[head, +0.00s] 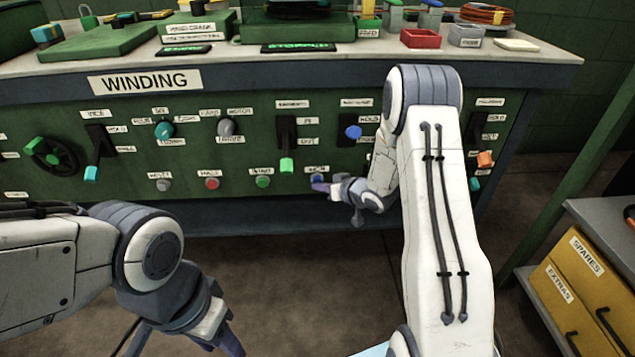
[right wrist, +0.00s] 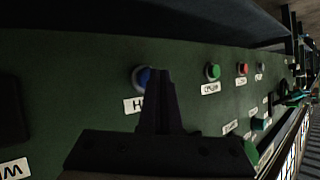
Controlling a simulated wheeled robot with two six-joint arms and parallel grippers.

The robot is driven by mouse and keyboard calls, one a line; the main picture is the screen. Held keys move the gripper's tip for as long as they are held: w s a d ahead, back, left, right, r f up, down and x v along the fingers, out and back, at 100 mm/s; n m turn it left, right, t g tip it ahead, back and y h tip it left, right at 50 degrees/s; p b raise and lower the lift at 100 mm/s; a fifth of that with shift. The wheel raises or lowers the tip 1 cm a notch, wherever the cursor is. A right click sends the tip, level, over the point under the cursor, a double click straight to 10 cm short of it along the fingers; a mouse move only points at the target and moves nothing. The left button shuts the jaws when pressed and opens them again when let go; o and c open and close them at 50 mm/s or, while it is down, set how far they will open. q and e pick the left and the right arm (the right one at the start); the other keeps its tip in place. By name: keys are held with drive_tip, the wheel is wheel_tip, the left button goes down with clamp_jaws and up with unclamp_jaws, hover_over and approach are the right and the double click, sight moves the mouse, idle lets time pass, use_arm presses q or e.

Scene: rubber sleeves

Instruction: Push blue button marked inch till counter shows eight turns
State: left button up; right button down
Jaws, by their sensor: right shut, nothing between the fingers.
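In the right wrist view the blue button (right wrist: 140,77) is partly hidden behind my fingers. My right gripper (head: 322,187) is shut and empty, its tips at the button; I cannot tell whether they touch or press it. The closed fingers also show in the right wrist view (right wrist: 159,78). My left gripper (head: 185,346) is low at the bottom edge, fingers apart, partly cut off. Green displays (head: 298,47) on the bench top are too small to read.
A green button (head: 263,182) and a red button (head: 212,183) lie left of the blue one. Yellow drawers (head: 572,290) stand at right. Floor in front is clear.

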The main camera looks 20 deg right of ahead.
drive_tip(key=shift+s+a, duration=0.15)
drive_tip(key=shift+s, duration=0.3)
drive_tip(key=shift+s+a, duration=0.2)
drive_tip(key=shift+s, duration=0.6)
drive_tip(key=shift+s+a, duration=0.25)
drive_tip(key=shift+s, duration=0.6)
drive_tip(key=shift+s+a, duration=0.2)
drive_tip(key=shift+s, duration=0.6)
drive_tip(key=shift+a+r, duration=0.1)
